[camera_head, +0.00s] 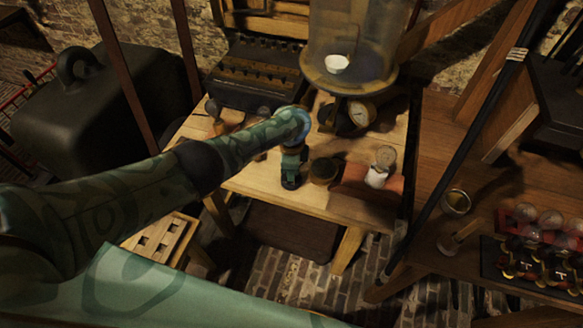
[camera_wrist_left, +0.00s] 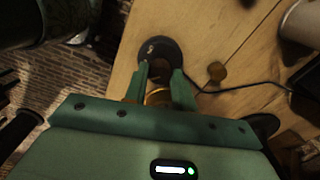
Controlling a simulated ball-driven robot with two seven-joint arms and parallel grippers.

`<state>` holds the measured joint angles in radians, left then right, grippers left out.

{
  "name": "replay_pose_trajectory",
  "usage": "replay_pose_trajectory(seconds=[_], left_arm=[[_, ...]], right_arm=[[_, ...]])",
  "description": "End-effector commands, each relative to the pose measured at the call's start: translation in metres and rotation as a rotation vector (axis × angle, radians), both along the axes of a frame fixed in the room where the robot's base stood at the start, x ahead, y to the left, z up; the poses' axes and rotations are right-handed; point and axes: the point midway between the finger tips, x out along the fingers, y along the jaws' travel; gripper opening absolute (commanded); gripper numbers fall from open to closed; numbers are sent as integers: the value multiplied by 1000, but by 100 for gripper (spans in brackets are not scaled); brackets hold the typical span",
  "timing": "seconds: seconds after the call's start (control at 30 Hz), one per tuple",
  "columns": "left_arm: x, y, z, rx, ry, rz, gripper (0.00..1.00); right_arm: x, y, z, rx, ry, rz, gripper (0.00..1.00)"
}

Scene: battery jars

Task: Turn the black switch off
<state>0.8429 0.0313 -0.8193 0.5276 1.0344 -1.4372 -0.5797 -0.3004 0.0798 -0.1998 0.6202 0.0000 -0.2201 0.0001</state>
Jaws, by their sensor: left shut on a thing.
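The black switch (camera_wrist_left: 150,47) has a round dark base with a small pale mark and stands on the wooden table in the left wrist view. My left gripper (camera_wrist_left: 161,74) is over it, with its two green fingers shut on the switch's middle part, which they partly hide. In the head view my left gripper (camera_head: 291,172) points down at the table, and the dark bottom of the switch (camera_head: 291,184) shows just under it. The switch's on or off position cannot be told. My right gripper is not in view.
A dark round object (camera_head: 324,171) stands just right of the gripper. A glass bell jar (camera_head: 350,45) on a stand with a gauge (camera_head: 361,113) is behind. A small jar (camera_head: 377,176) stands on a reddish block.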

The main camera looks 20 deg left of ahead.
Motion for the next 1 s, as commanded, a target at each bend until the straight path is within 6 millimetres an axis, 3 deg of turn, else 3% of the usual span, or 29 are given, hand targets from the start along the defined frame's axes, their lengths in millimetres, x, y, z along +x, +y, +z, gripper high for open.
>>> replay_pose_trajectory(seconds=[0.13,0.17,0.23,0.5,0.63,1.0], left_arm=[[0,0,0,0,0,2,3],[0,0,0,0,0,2,29],[0,0,0,0,-1,1,48],[0,0,1,-1,0,0,48],[0,0,12,-1,-1,0,48],[1,0,109,-2,-5,-1,48]], right_arm=[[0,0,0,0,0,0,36],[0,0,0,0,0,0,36],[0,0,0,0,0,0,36],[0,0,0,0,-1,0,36],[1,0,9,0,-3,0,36],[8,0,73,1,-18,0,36]])
